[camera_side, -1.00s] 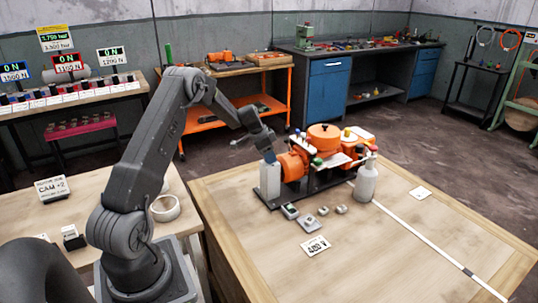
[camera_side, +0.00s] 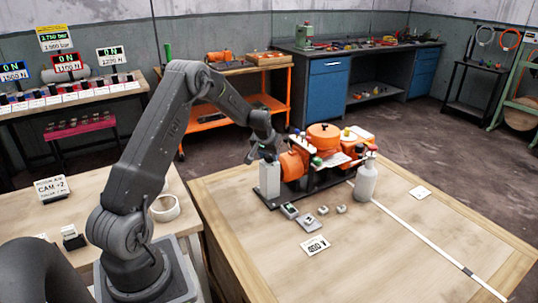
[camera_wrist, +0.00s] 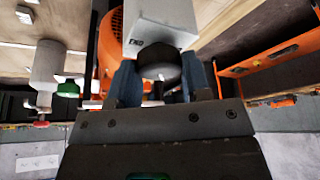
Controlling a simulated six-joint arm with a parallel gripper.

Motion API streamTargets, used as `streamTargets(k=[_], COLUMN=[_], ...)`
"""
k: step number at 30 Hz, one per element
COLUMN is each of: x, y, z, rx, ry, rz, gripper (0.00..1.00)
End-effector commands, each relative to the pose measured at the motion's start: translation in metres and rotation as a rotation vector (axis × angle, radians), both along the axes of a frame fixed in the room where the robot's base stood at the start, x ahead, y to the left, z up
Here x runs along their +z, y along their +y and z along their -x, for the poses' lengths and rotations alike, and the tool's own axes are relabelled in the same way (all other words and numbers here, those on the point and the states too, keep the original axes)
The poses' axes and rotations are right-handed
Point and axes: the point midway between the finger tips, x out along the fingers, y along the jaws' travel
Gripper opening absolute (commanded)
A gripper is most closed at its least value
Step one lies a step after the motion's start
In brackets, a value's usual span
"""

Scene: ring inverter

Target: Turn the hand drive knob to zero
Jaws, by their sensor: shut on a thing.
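The hand drive knob is a dark round knob (camera_wrist: 160,68) on the near face of a pale box (camera_wrist: 160,25) with partly readable black lettering, in the wrist view. My gripper (camera_wrist: 162,78) has its two blue-grey fingers on either side of the knob and is shut on it. In the side view my gripper (camera_side: 267,152) is at the top of the pale box (camera_side: 270,180), at the left end of the orange machine (camera_side: 322,135). The knob is hidden there by the gripper. I cannot read a knob marking or its angle.
Small switch boxes (camera_side: 309,222) and a card (camera_side: 314,246) lie in front on the wooden table (camera_side: 420,255). The table's right part is mostly clear. A tape roll (camera_side: 165,208) lies on the left bench.

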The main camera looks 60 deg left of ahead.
Motion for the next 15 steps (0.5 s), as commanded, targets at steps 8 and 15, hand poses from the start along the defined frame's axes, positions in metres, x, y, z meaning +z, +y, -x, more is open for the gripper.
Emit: streamTargets(k=[8,15], x=[0.0006,0.0008], y=[-0.0009,-0.0012], z=[-0.0020,-0.0026], rx=[0.259,0.488], ry=[0.000,-0.002], rz=[-0.002,-0.001], gripper=[0.21,0.21])
